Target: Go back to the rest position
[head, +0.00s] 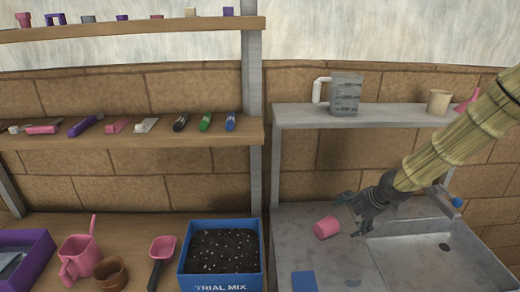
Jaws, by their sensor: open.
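My gripper (352,216) is at the end of my arm, which reaches in from the right edge over the grey counter. Its fingers are apart and it appears empty. A pink cup (326,227) lies on its side on the counter, just left of the fingers; a small gap seems to separate them. A teal-grey piece (345,197) shows beside the gripper, too small to tell what it is.
A grey sink counter (325,262) has a basin (430,262) at right. Above it, a shelf (395,117) holds a grey jug (345,94) and a cream cup (439,102). At left, wooden shelves hold markers, and a blue soil box (220,278) stands below.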

